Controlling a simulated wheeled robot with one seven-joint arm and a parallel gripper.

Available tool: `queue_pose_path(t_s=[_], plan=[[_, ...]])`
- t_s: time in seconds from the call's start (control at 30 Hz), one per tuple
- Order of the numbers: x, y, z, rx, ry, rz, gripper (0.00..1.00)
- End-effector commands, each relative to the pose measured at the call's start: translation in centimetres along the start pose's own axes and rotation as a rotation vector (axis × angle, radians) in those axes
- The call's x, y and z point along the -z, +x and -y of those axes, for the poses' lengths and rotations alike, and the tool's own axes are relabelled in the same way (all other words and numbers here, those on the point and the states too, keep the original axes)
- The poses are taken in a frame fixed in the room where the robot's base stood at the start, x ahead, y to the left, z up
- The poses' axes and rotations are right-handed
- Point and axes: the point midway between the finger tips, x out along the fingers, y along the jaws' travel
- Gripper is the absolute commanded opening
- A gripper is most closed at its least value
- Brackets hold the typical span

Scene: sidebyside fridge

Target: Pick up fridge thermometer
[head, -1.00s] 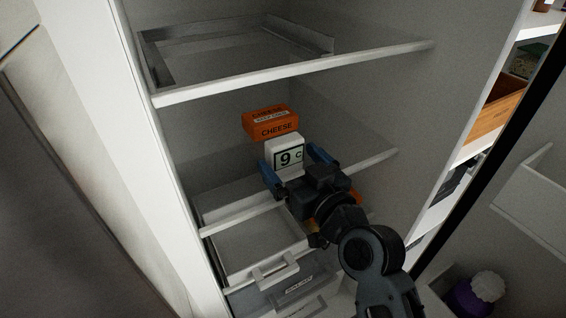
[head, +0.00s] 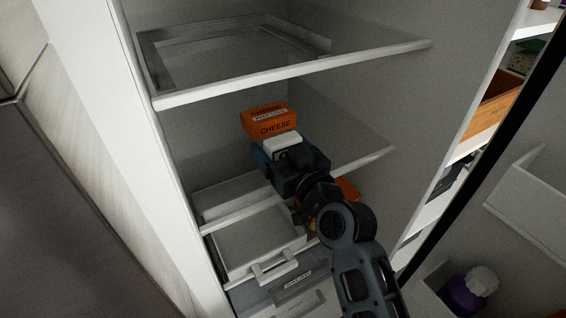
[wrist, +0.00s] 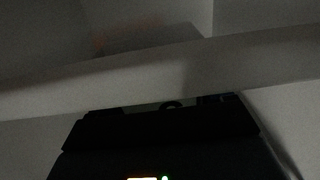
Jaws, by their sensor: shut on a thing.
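The fridge thermometer (head: 283,142) is a small white block in the head view, with its top and upper front showing. Its "9 C" display is now mostly hidden behind my gripper. My gripper (head: 279,156) is shut on the thermometer, with a blue finger at its left side. The thermometer is in front of an orange cheese box (head: 271,121), above the middle shelf. I cannot tell whether it touches the shelf. The wrist view is very dark and shows my gripper's dark body (wrist: 160,130) below a pale shelf edge (wrist: 150,75); the thermometer is not clear there.
An upper shelf (head: 300,70) spans above my gripper. Below are a white drawer with a handle (head: 275,267) and a labelled drawer. An orange item (head: 347,189) lies partly behind my arm. The fridge's left wall is close; a door with shelves stands at right.

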Motion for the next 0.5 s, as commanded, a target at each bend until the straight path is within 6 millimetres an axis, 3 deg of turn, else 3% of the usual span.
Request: queue_pose_path(t_s=[0.17, 0.5], plan=[[0.03, -0.01, 0.0, 0.0, 0.0, 0.0, 0.47], [0.55, 0.0, 0.0, 0.0, -0.001, -0.001, 0.47]])
